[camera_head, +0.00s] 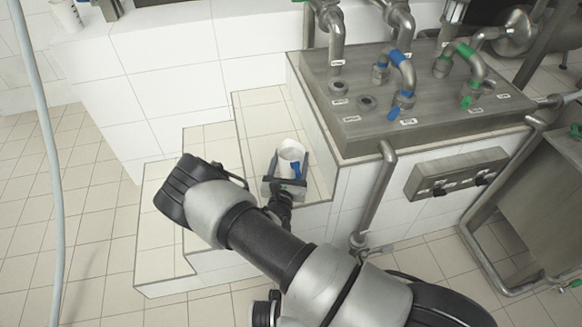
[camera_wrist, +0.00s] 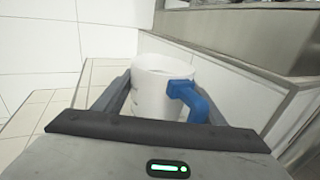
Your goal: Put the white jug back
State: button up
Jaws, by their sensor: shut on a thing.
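The white jug (camera_head: 291,154) has a blue handle and is between the fingers of my gripper (camera_head: 289,167), over the upper tiled step (camera_head: 263,122) beside the steel machine. In the wrist view the white jug (camera_wrist: 152,92) stands roughly upright, its blue handle to the right. The fingers of my gripper (camera_wrist: 160,100) lie along both its sides and are shut on it. The jug's lower front is hidden behind the gripper body. I cannot tell whether its base touches the step.
A steel counter (camera_head: 400,95) with pipes and blue and green valves rises right of the step. A lower tiled step (camera_head: 160,235) lies to the left. A grey hose (camera_head: 48,130) hangs at the far left. A white cup-like container (camera_head: 67,14) stands on a ledge at top left.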

jog(key=shift+f, duration=1.4)
jog(key=shift+f+b, duration=0.15)
jog(key=shift+b, duration=0.25)
jog(key=o, duration=1.2)
